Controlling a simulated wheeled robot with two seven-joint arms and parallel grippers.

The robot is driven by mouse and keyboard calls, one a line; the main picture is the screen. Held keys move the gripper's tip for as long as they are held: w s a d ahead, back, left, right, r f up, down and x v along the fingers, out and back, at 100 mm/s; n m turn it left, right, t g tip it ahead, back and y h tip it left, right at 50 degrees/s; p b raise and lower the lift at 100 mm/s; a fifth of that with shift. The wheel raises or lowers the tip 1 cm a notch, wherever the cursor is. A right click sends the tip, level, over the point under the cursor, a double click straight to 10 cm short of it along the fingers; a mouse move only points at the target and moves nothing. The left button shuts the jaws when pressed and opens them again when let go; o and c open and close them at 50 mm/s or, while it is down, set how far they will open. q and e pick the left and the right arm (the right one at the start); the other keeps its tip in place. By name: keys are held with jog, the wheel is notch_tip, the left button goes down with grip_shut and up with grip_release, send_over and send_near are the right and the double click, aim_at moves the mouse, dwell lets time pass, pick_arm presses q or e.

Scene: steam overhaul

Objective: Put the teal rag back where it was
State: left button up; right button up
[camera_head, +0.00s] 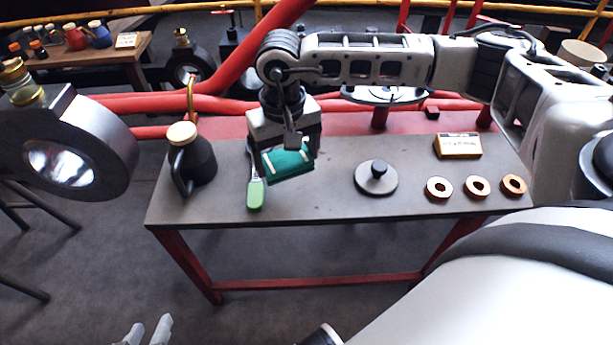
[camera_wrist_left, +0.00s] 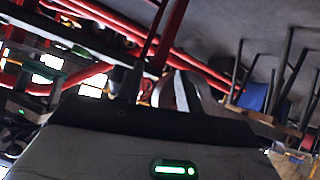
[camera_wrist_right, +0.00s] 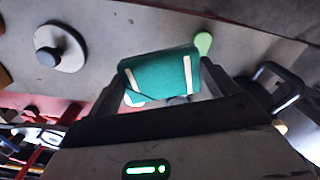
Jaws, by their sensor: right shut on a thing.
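The teal rag (camera_head: 288,164) is a folded green-teal cloth with pale stripes. My right gripper (camera_head: 284,158) is shut on it, pointing down over the left part of the grey bench (camera_head: 320,206). In the right wrist view the rag (camera_wrist_right: 160,77) spans between the two fingers; whether its underside touches the bench is hard to tell. A green-handled tool (camera_head: 255,194) lies on the bench just left of the rag, partly hidden by the gripper. My left gripper (camera_head: 148,332) is low at the bottom left, away from the bench, its two fingertips apart and empty.
A dark oil can (camera_head: 198,160) with a cream cap stands at the bench's left end. A round knobbed disc (camera_head: 376,178), several copper rings (camera_head: 476,187) and a yellow box (camera_head: 458,146) sit to the right. Bare bench lies between rag and disc. Red pipes run behind.

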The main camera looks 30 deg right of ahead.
aim_at(305, 166)
jog(key=d+f, duration=0.2)
jog(key=f, duration=0.1)
jog(key=d+f, duration=0.1)
jog(key=shift+s+d+f, duration=0.15)
jog(key=shift+s+f, duration=0.05)
jog(key=shift+s, duration=0.2)
notch_tip(305, 166, down, 3)
jog(key=shift+s+d+f+b, duration=0.1)
jog(key=shift+d+f+b, duration=0.1)
jog(key=shift+b, duration=0.4)
jog(key=shift+f, duration=0.15)
jog(key=o, duration=0.8)
pick_arm(q)
jog(key=f, duration=0.2)
jog(key=shift+w+d+f+g, duration=0.15)
jog(key=shift+d+f+g, duration=0.15)
